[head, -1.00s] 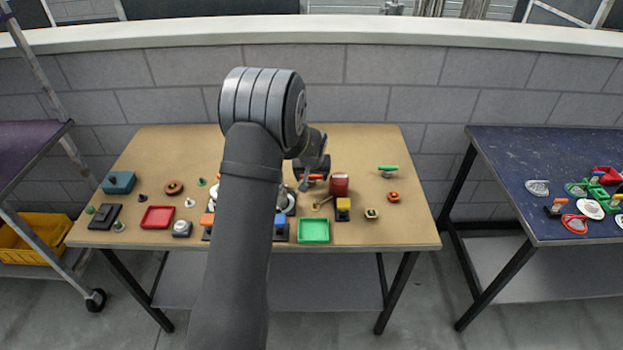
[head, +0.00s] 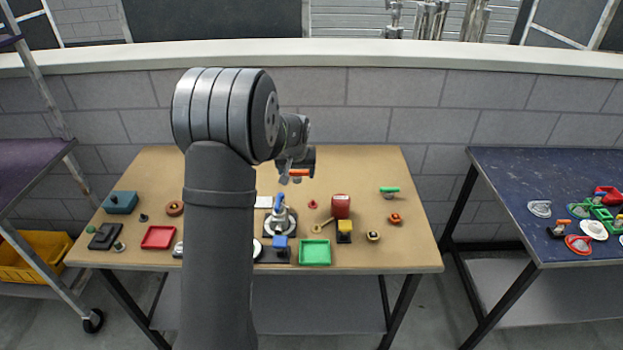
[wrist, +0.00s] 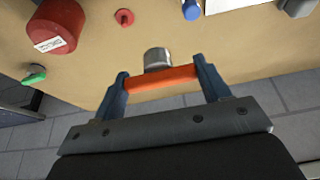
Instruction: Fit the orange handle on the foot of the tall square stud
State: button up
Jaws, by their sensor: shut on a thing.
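My gripper (wrist: 164,85) is shut on the orange handle (wrist: 160,82), which lies crosswise between the two fingers. A short grey metal piece (wrist: 157,58) shows just past the handle and seems to belong to it. In the head view the orange handle (head: 299,173) hangs in the air over the far part of the table. A blue upright piece (head: 279,201) stands on a round metal base nearer the front, below and left of the handle; its top also shows in the wrist view (wrist: 191,10). I cannot tell for sure which piece is the tall square stud.
A red can (head: 340,207), a small red knob (head: 312,204) and a green handle (head: 389,190) stand to the right. A green tray (head: 314,252), a yellow-topped block (head: 344,228) and a blue block (head: 280,243) are in front. My arm hides part of the table.

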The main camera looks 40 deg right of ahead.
jog(key=w+a+r, duration=0.1)
jog(key=w+a, duration=0.2)
jog(key=a, duration=0.4)
jog(key=w+a+r, duration=0.1)
jog(key=w+a, duration=0.2)
jog(key=a, duration=0.4)
jog(key=w+a+r, duration=0.1)
jog(key=w+a, duration=0.2)
jog(key=a, duration=0.4)
jog(key=shift+w+a+r, duration=0.1)
jog(key=shift+w+r, duration=0.05)
jog(key=shift+w, duration=0.2)
jog(key=shift+a, duration=0.2)
jog(key=shift+f, duration=2.5)
jog(key=shift+f, duration=0.35)
jog(key=shift+f, duration=0.25)
jog(key=shift+f, duration=0.1)
jog(key=shift+f, duration=0.3)
